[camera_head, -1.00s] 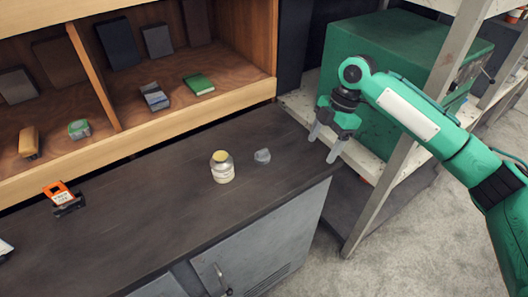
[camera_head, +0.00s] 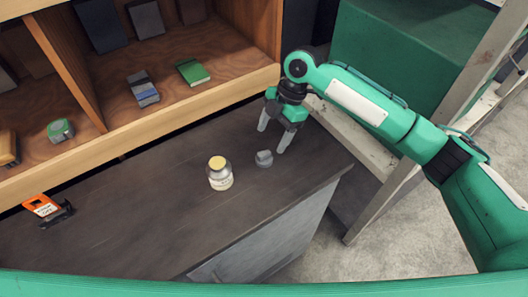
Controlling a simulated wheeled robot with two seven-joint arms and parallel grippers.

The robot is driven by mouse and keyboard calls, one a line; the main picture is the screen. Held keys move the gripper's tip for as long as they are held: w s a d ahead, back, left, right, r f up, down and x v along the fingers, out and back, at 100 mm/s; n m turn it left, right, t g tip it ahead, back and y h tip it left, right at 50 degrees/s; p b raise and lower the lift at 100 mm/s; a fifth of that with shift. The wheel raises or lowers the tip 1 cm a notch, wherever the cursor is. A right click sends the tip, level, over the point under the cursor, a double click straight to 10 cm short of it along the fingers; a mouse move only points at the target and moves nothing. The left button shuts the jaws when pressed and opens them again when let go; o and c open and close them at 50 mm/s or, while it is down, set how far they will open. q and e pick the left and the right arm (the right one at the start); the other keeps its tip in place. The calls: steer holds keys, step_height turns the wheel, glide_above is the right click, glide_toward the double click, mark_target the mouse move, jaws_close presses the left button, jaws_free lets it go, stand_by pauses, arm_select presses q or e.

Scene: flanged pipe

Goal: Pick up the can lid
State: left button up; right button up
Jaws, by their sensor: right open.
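The can lid, which I take to be the small grey round piece (camera_head: 264,158), lies on the dark worktop (camera_head: 130,215). A jar with a yellow top and a pale label (camera_head: 220,174) stands upright just to its left. My right gripper (camera_head: 272,140) is open and empty, with its two grey fingers pointing down. It is just behind and above the grey piece, apparently not touching it. My left gripper is not in view.
A wooden shelf unit (camera_head: 150,115) runs along the back, holding a green book (camera_head: 193,72) and several other items. An orange and black tool (camera_head: 46,208) lies at the far left. A green cabinet (camera_head: 400,50) stands at the right. The front worktop is clear.

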mark_target(264, 153)
steer(key=shift+s+a+f, duration=0.1)
steer(key=shift+a+f, duration=0.1)
steer(key=shift+f, duration=0.45)
steer(key=shift+a+f, duration=0.1)
steer(key=shift+f, duration=0.25)
steer(key=shift+p+x, duration=0.95)
steer(key=shift+x, duration=0.15)
steer(key=shift+p+x, duration=0.35)
steer(key=shift+x, duration=0.85)
steer(key=shift+s+a+f, duration=0.15)
steer(key=shift+s+f, duration=0.1)
steer(key=shift+f, duration=0.1)
steer(key=shift+c, duration=0.2)
steer(key=c, duration=0.8)
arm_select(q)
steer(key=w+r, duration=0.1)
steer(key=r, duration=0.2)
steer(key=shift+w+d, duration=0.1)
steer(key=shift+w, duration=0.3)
arm_select(e)
steer(key=shift+c, duration=0.6)
